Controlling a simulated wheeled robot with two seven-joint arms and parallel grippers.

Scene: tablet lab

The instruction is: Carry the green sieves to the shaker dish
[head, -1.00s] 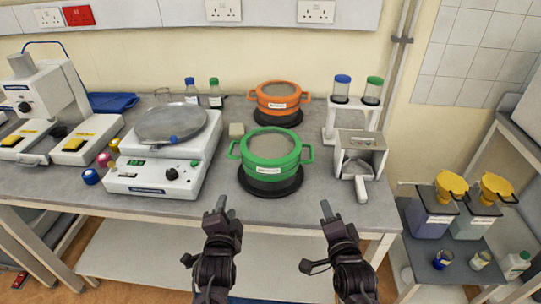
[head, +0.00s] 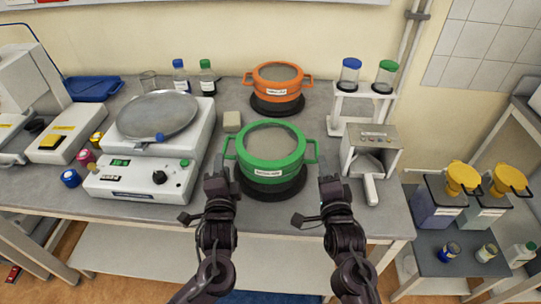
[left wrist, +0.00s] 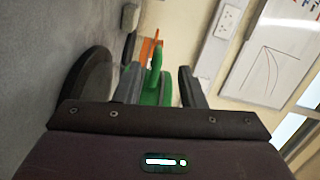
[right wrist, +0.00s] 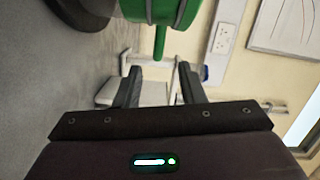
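The green sieves (head: 268,151) stand as a round stack with a side handle at left and right, on a black round base (head: 272,187). The shaker dish (head: 157,115) is a shallow grey pan on the white shaker (head: 150,175), left of the sieves. My left gripper (head: 219,165) is open near the left handle; in the left wrist view that green handle (left wrist: 156,62) shows between its fingers (left wrist: 160,88). My right gripper (head: 327,168) is open near the right handle; in the right wrist view that handle (right wrist: 160,42) appears just beyond its fingers (right wrist: 160,85). Neither gripper holds anything.
An orange sieve stack (head: 278,84) stands behind the green one. A beige block (head: 232,121) sits between shaker and sieves. A grey-white device (head: 370,160) and a jar stand (head: 363,104) are at right. Bottles (head: 207,79) stand at the back.

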